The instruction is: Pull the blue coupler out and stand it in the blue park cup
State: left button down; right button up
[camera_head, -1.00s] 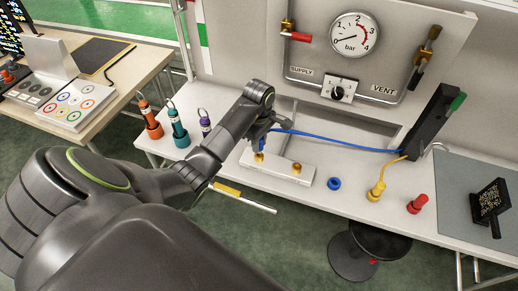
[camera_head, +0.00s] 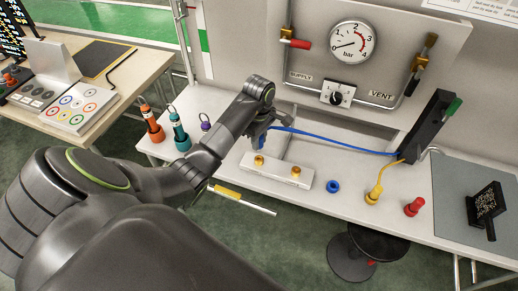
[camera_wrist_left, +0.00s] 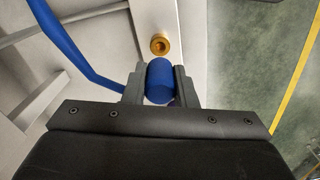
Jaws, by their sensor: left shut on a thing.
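My left gripper (camera_head: 262,137) is shut on the blue coupler (camera_head: 262,144), a little above the white block (camera_head: 278,174). In the left wrist view the coupler (camera_wrist_left: 160,82) sits between both fingers, apart from the brass port (camera_wrist_left: 160,44). A blue hose (camera_head: 335,138) runs from the coupler to a dark upright holder at right; it also shows in the left wrist view (camera_wrist_left: 70,45). The blue park cup (camera_head: 333,187) stands on the white bench right of the block, and looks empty. My right gripper is not in view.
A yellow coupler (camera_head: 374,194) and a red one (camera_head: 414,206) stand right of the blue cup. Orange (camera_head: 153,127), teal (camera_head: 180,135) and purple (camera_head: 205,124) ringed items stand at left. The gauge panel (camera_head: 375,60) rises behind. Bench space around the blue cup is clear.

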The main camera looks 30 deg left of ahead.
pick_arm(q)
jog(key=shift+r+p, duration=1)
jog(key=shift+r, duration=0.55)
jog(key=shift+f, duration=0.1)
dwell(0.7)
